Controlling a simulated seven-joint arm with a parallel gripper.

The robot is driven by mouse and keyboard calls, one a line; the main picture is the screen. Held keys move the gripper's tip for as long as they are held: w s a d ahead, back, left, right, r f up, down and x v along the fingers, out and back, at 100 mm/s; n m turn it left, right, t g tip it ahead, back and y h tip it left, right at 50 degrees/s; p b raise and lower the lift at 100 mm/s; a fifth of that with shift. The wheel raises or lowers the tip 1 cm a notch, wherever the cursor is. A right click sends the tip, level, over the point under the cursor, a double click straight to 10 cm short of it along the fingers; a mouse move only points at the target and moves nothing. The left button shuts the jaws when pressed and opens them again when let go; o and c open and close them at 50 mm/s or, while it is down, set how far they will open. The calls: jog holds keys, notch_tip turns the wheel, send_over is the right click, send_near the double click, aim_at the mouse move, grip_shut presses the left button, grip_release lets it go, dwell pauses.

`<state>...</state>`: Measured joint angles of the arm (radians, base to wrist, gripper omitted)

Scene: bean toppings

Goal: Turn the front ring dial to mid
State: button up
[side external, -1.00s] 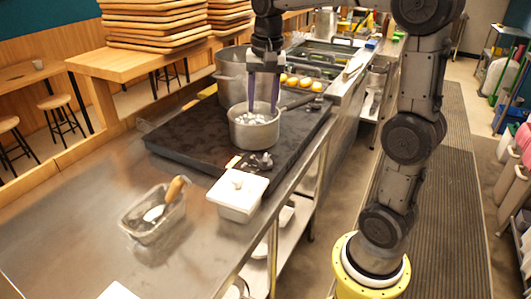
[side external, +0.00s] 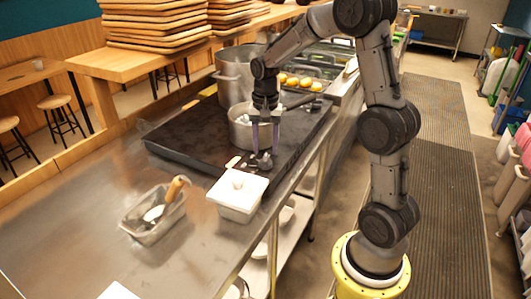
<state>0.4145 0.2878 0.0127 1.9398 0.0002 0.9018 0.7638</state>
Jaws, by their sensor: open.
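The front ring dial is a small dark knob (side external: 264,161) at the front edge of the black cooktop (side external: 190,150), and a second dark knob (side external: 249,162) sits just to its left. My gripper (side external: 264,151) points down with its two fingers apart and empty. The fingertips are at the dial, one to each side of it as seen here. I cannot tell whether they touch it. The dial's pointer setting is too small to read. A metal saucepan (side external: 238,133) stands on the cooktop behind my gripper and is partly hidden by it.
A white lidded container (side external: 238,192) stands close in front of the knobs. A larger pot (side external: 232,75) stands behind the saucepan. The steel counter (side external: 75,215) is mostly bare at left.

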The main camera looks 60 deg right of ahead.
aim_at(266, 161)
jog(key=shift+f, duration=1.35)
jog(key=shift+c, duration=0.2)
grip_shut()
